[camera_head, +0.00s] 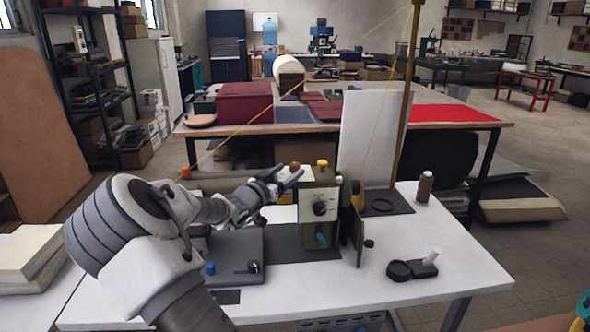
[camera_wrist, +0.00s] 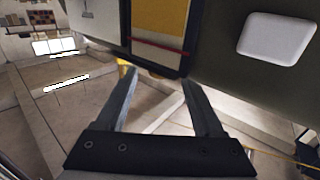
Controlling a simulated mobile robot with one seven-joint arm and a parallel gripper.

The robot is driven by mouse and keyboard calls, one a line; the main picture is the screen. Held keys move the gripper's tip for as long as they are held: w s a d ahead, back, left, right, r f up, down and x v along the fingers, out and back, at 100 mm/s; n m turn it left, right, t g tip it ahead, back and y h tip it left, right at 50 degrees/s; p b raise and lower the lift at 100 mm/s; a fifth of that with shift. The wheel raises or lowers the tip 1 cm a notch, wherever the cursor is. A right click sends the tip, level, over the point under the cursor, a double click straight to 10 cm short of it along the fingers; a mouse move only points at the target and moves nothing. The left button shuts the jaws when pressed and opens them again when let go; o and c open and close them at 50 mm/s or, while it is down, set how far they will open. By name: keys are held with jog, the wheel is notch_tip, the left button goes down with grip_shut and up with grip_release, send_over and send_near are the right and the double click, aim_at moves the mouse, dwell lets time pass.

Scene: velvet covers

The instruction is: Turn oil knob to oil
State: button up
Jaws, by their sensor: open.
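An olive-green sewing machine (camera_head: 319,221) stands on a white table. A yellow knob (camera_head: 322,163) and a brown knob (camera_head: 295,167) stand on top, and an orange knob (camera_head: 185,171) is at the left. I cannot read any label that tells which is the oil knob. My gripper (camera_head: 292,170) is open, just left of the machine's head, near its top. In the wrist view its fingers (camera_wrist: 160,77) are apart with nothing between them.
A tall pole (camera_head: 408,90) and a white board (camera_head: 372,135) rise behind. A dark machine surface (camera_wrist: 235,70) lies close in the wrist view.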

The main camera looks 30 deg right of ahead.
aim_at(292, 168)
jog(key=shift+x, duration=2.2)
jog(key=shift+c, duration=0.3)
grip_shut()
